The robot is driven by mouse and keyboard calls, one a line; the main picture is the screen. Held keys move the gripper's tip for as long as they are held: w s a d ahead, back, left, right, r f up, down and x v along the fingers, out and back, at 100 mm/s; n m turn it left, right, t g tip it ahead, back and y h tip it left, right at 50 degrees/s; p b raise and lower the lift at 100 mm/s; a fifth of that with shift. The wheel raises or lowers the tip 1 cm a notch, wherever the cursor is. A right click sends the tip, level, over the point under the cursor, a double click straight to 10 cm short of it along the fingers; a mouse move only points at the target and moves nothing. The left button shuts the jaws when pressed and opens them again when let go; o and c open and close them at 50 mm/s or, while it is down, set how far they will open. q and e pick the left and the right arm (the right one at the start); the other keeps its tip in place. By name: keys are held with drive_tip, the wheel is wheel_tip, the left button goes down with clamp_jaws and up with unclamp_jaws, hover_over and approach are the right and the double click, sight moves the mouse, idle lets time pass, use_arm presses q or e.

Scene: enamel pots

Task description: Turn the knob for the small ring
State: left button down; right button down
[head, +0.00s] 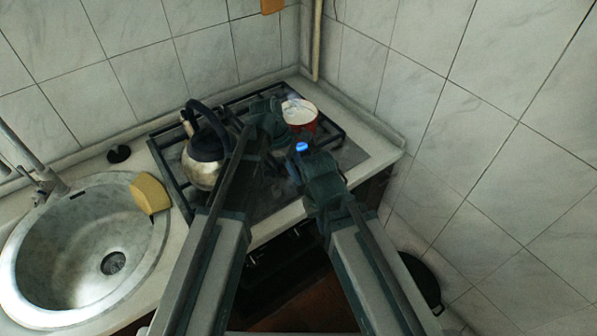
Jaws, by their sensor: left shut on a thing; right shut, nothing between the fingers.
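A red enamel pot (302,124) with a white inside stands on the back right of the gas hob (352,154). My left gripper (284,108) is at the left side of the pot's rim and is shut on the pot. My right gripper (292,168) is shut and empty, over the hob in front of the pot. The stove's dark front panel (283,248) shows between my forearms; its knobs are too dark and small to tell apart. The small ring cannot be made out behind my arms and the pot.
A steel kettle (201,172) with a dark handle stands at the left of the hob. A round sink (40,250) with a yellow sponge (150,193) on its rim is at the left. A dark round pan (422,283) is low at the right. Tiled walls close the back and right.

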use_arm(q)
drive_tip(key=shift+w+m+g+y, duration=0.1)
drive_tip(key=shift+m+g+y, duration=0.3)
drive_tip(key=shift+m, duration=1.1)
drive_tip(key=shift+c, duration=2.2)
unclamp_jaws()
drive_tip(key=shift+r, duration=0.1)
drive_tip(key=p+v, duration=1.2)
drive_tip(key=v, duration=0.1)
drive_tip(key=shift+w+a+r+p, duration=0.15)
drive_tip(key=shift+w+r+p, duration=0.1)
drive_tip(key=shift+p, duration=0.15)
